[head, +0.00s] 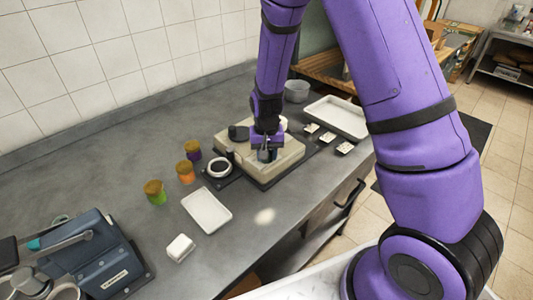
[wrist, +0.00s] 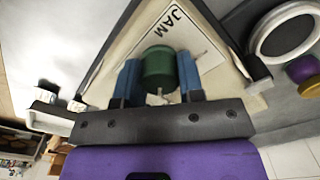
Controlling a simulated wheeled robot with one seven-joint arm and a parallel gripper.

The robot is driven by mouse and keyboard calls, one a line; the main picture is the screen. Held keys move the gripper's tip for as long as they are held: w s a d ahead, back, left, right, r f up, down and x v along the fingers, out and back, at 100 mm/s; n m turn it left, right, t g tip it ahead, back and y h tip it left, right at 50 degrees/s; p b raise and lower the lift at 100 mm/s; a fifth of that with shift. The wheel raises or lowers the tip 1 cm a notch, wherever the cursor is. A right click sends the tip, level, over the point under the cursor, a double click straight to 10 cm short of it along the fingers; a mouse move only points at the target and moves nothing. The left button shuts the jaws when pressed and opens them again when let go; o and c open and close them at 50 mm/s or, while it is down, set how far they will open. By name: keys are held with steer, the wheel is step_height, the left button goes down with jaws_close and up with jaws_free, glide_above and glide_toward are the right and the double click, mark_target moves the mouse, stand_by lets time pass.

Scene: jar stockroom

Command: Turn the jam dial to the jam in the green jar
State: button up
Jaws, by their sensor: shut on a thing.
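The jam dial is a dark green round knob (wrist: 158,68) on a pale panel (wrist: 128,62) lettered JAM, seen in the wrist view. My gripper (wrist: 159,82) has its two blue fingers closed on either side of the knob. In the head view my gripper (head: 266,152) is down on the beige box (head: 287,163) and largely hides the knob. The green jar (head: 157,198) has a brown lid and stands on the counter at the left, nearest of the jars. Thin marks show on the panel around the knob, but I cannot read the dial's setting.
An orange jar (head: 185,177) and a purple jar (head: 193,155) stand behind the green one. A white tray (head: 207,210), a white block (head: 180,247) and a blue machine (head: 90,255) are nearer. A larger tray (head: 338,117) is right.

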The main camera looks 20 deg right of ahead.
stand_by(0.4)
steer(key=o, duration=0.9)
step_height(320, 180, up, 10)
steer(key=shift+r, duration=0.45)
